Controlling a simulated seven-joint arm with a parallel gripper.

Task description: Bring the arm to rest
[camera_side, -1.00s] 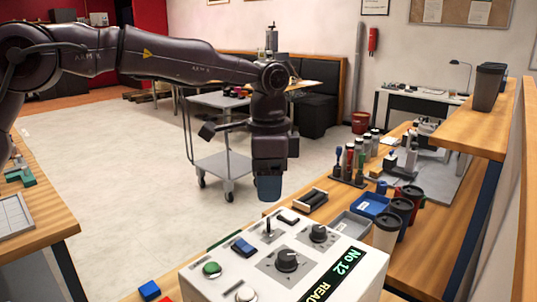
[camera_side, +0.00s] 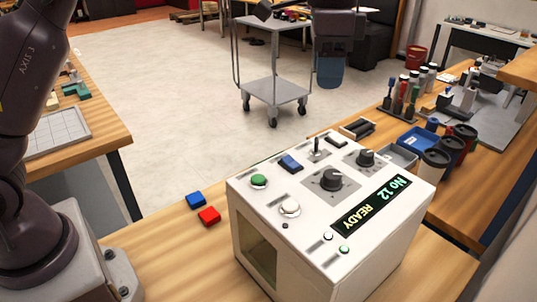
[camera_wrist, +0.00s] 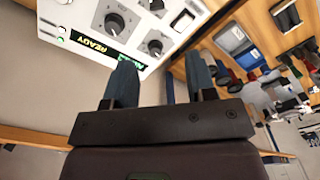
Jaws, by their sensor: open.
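My gripper (camera_side: 330,68) hangs in the air beyond the back of the white laser marker box (camera_side: 370,265) in the side view. Its blue-grey fingers point down, apart from the box. In the wrist view my gripper (camera_wrist: 161,80) shows two fingers spread apart with nothing between them. The box also shows in the wrist view (camera_wrist: 85,12). Its display (camera_side: 368,207) reads "No 12 READY". Its top carries knobs, a toggle and a green button (camera_side: 258,180). The upper part of my arm is cut off by the frame.
A blue block (camera_side: 196,200) and a red block (camera_side: 209,216) lie on the bench left of the box. Right of it are a blue tray (camera_side: 418,139), dark cups (camera_side: 464,138) and several bottles. A grey cart (camera_side: 275,90) stands on the open floor behind.

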